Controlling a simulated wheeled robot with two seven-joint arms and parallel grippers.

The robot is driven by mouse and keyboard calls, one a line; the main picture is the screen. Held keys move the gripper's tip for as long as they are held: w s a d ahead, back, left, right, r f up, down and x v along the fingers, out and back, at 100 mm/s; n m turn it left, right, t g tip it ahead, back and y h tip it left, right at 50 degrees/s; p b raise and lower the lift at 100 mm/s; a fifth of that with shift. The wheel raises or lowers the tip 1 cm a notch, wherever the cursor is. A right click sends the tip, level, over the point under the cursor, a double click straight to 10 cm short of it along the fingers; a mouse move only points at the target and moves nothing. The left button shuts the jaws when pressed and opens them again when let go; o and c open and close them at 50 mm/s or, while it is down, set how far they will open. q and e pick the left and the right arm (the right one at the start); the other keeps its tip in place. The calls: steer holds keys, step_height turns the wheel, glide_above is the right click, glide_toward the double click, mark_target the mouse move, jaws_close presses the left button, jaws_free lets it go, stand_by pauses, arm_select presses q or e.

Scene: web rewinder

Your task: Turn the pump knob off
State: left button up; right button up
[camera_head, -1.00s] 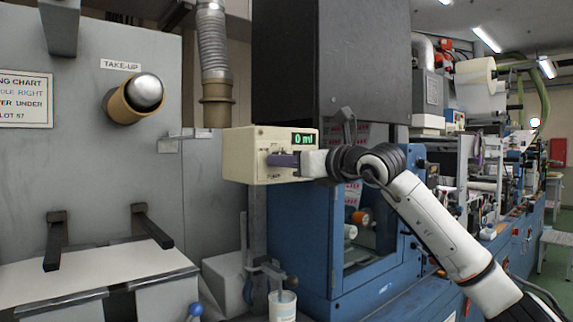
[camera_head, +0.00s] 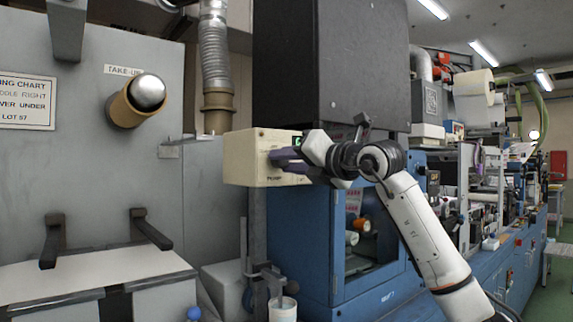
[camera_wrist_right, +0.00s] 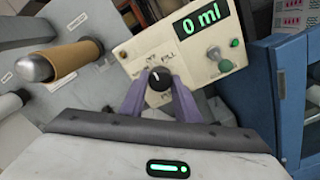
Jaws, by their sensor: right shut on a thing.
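The cream pump box (camera_head: 245,158) hangs in front of the blue cabinet in the head view. In the right wrist view its panel (camera_wrist_right: 138,47) carries a round black knob (camera_wrist_right: 159,84) with a white pointer mark, pointing roughly up in that picture. The knob is hidden in the head view. My left gripper is not in view.
A green "0 ml" display (camera_wrist_right: 200,17) and a small lever switch (camera_wrist_right: 218,60) sit beside the knob. The take-up roller (camera_head: 137,100) sticks out at left. A dark box (camera_head: 330,60) hangs above. A white cup (camera_head: 283,309) stands below the pump box.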

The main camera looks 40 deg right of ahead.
stand_by(0.5)
steer(key=o, duration=1)
steer(key=shift+o, duration=0.2)
steer(key=shift+s+f, duration=0.1)
steer(key=shift+s, duration=0.45)
arm_select(q)
steer(key=b, duration=0.1)
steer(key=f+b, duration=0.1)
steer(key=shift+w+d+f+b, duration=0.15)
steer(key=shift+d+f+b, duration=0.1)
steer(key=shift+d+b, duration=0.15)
arm_select(e)
steer(key=s, duration=0.9)
steer(key=shift+d, duration=0.4)
steer(key=shift+s, duration=0.1)
